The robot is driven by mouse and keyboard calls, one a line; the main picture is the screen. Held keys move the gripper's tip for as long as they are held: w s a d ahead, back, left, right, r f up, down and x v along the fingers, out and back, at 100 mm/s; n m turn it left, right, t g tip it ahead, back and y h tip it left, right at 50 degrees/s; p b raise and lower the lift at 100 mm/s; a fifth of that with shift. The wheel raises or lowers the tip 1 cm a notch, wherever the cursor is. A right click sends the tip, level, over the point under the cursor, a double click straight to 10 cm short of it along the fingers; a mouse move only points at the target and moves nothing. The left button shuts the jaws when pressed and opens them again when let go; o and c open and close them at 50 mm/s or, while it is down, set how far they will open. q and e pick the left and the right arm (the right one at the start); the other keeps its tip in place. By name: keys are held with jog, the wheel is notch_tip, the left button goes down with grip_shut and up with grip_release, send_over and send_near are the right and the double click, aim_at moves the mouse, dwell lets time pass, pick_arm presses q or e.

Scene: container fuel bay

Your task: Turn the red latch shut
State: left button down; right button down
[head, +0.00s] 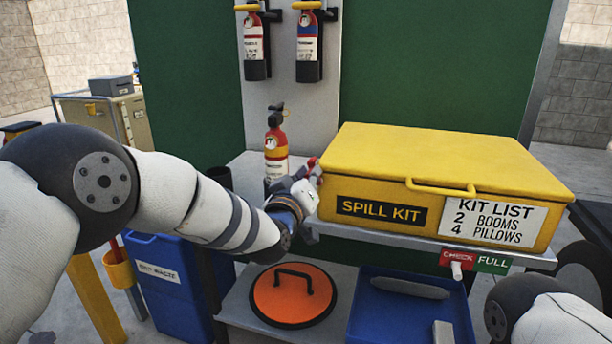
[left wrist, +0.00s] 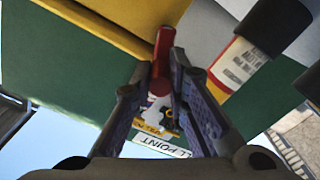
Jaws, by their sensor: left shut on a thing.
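The red latch (head: 312,163) shows as a small red piece at the left end of the yellow spill kit box (head: 445,160). My left gripper (head: 306,184) is at that end of the box, shut on the latch. In the left wrist view the red latch (left wrist: 164,42) sticks out past the two fingertips (left wrist: 160,72), with its lower part between them. The fingers and arm hide part of the latch and its mount in the head view. The box lid looks closed. My right arm shows at the lower right; its gripper is out of frame.
A fire extinguisher (head: 276,145) stands just behind my left gripper and shows close by in the left wrist view (left wrist: 240,62). Two more extinguishers hang on the back panel. An orange round lid (head: 292,294) and a blue tray (head: 392,318) are below.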

pick_arm(q)
jog(key=shift+s+d+r+m, duration=0.1)
jog(key=shift+d+m, duration=0.15)
jog(key=shift+m, duration=0.7)
jog(key=shift+s+d+m, duration=0.1)
jog(key=shift+d+m, duration=0.1)
jog(key=shift+m, duration=0.75)
pick_arm(e)
jog(key=shift+w+r, duration=0.35)
jog(key=shift+r, duration=0.05)
pick_arm(q)
jog(key=shift+m+p, duration=0.3)
jog(key=c, duration=1.5)
grip_release()
jog(key=shift+c, duration=0.2)
jog(key=v, duration=1.2)
